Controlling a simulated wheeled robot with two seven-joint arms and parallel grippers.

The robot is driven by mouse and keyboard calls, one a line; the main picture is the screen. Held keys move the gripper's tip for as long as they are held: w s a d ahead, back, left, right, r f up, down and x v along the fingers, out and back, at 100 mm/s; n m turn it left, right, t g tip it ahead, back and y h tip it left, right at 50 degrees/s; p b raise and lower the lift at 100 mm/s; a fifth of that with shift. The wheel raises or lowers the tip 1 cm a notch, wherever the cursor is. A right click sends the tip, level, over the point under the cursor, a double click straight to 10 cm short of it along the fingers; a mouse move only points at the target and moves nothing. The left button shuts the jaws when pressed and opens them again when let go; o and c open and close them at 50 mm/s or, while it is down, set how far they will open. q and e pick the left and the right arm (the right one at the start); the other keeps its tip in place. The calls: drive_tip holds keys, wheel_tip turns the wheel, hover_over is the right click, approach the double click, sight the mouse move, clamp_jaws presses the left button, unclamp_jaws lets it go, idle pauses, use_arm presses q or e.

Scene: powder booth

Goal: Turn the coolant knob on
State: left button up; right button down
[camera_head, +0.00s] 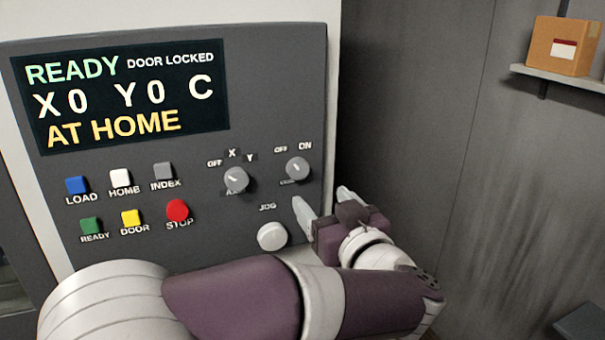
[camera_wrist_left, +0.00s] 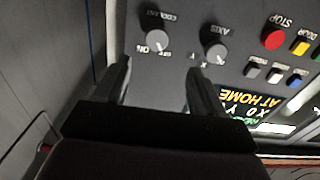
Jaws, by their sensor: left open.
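The coolant knob (camera_head: 297,168) is a small grey round knob at the upper right of the control panel, with OFF at its upper left and ON at its upper right. Its pointer is too small to read surely. My left gripper (camera_head: 324,202) is open and empty, below and right of the knob, its fingers apart from it. In the left wrist view the picture is turned over; the coolant knob (camera_wrist_left: 155,42) shows ahead, between the lines of the two open fingers (camera_wrist_left: 160,68). My right gripper is not in view.
The axis knob (camera_head: 236,179) is left of the coolant knob and the jog knob (camera_head: 272,236) below it, close to my left arm. Coloured buttons, including a red STOP (camera_head: 177,210), sit further left. The display (camera_head: 120,95) reads READY, DOOR LOCKED. A box (camera_head: 563,46) stands on a shelf.

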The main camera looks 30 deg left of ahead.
sight(300, 172)
use_arm(q)
drive_tip(key=p+x, duration=0.2)
drive_tip(key=x, duration=0.9)
drive_tip(key=shift+w+d+p, duration=0.15)
drive_tip(key=shift+p, duration=0.2)
drive_tip(key=shift+d, duration=0.1)
drive_tip(key=c, duration=1.1)
